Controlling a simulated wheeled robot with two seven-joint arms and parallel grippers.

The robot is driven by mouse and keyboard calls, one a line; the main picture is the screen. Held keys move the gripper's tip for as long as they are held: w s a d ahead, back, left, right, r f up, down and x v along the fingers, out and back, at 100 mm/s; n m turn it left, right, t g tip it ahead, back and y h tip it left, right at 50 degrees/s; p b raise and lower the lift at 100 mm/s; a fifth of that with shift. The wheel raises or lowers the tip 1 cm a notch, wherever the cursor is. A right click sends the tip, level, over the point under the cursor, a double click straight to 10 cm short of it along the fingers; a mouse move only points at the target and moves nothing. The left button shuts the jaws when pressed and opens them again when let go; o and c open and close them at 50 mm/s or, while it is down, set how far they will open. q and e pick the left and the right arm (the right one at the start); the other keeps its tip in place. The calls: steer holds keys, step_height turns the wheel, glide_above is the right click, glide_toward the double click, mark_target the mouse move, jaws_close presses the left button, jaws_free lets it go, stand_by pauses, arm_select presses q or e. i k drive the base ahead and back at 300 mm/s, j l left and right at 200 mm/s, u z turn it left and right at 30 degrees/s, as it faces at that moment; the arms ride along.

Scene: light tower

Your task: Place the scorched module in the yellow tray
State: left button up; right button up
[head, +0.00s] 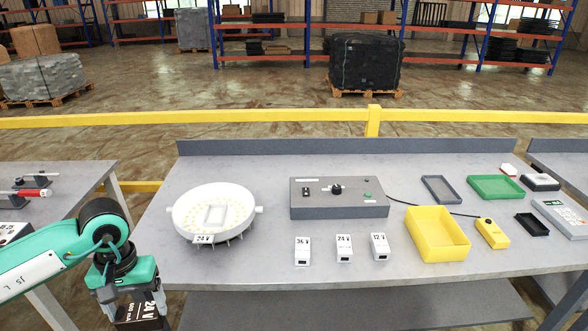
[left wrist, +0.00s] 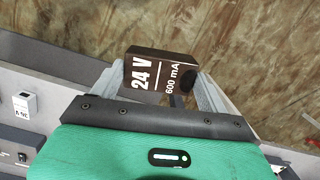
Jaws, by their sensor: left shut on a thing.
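My left gripper (head: 130,294) is shut on a dark, blackened module (head: 140,316) marked 24 V, low at the front left corner of the bench. In the left wrist view the module (left wrist: 150,78) sits between the two fingers, its "24 V 600 mA" print readable, with brown floor behind it. The yellow tray (head: 438,258) stands on the right half of the bench, well to the right of the gripper, and looks empty. My right gripper is not in view.
A round white lamp unit (head: 213,190) stands on the bench (head: 260,270) nearest the gripper. Three white modules, 36 V (head: 302,256), 24 V (head: 344,254) and 12 V (head: 380,252), stand in front of a grey control box (head: 338,212). A yellow device (head: 492,234) and a green tray (head: 495,197) lie right of the yellow tray.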

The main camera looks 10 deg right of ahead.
mark_target(432, 239)
steer(key=i+l+z, duration=0.2)
steer(key=l+z, duration=0.25)
steer(key=i+l+z, duration=0.15)
steer(key=z, duration=0.35)
steer(key=i+l+z, duration=0.1)
steer(key=i+z, duration=0.35)
steer(key=k, duration=0.05)
